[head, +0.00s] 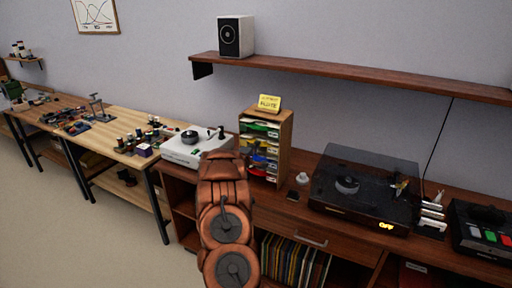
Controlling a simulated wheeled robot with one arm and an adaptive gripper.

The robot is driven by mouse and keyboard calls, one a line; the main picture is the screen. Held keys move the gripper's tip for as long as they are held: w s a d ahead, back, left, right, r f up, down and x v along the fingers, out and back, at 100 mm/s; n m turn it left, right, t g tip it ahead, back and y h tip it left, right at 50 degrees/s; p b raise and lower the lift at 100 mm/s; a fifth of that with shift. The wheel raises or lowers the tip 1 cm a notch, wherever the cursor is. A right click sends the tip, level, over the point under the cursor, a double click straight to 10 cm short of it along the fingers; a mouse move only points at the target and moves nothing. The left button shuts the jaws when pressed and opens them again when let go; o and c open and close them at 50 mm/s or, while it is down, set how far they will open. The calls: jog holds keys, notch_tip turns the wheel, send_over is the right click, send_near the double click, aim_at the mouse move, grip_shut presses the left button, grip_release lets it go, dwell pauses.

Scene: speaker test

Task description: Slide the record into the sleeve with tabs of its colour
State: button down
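Thin upright spines in several colours, which look like record sleeves (285,262), stand in the open lower shelf of the wooden cabinet, right of my arm. No tabs can be made out on them. A small wooden rack (286,140) on the cabinet top holds flat items in green, yellow, blue, red and white; it is too small to tell what they are. No loose record can be made out. My gripper cannot be seen beyond the arm.
A white player (185,153) stands left of the rack. A black turntable (335,200) with a raised dark lid stands to the right, then a device with coloured buttons (484,236). A shelf (340,72) with a speaker (236,37) hangs above. Cluttered workbenches (120,125) extend left.

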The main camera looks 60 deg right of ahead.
jog(key=c, duration=1.2)
grip_release()
jog(key=shift+c, duration=0.2)
jog(key=shift+c, duration=0.2)
jog(key=shift+c, duration=1)
jog(key=shift+a, duration=0.1)
jog(key=a, duration=0.6)
jog(key=shift+s+a, duration=0.2)
jog(key=shift+a, duration=0.2)
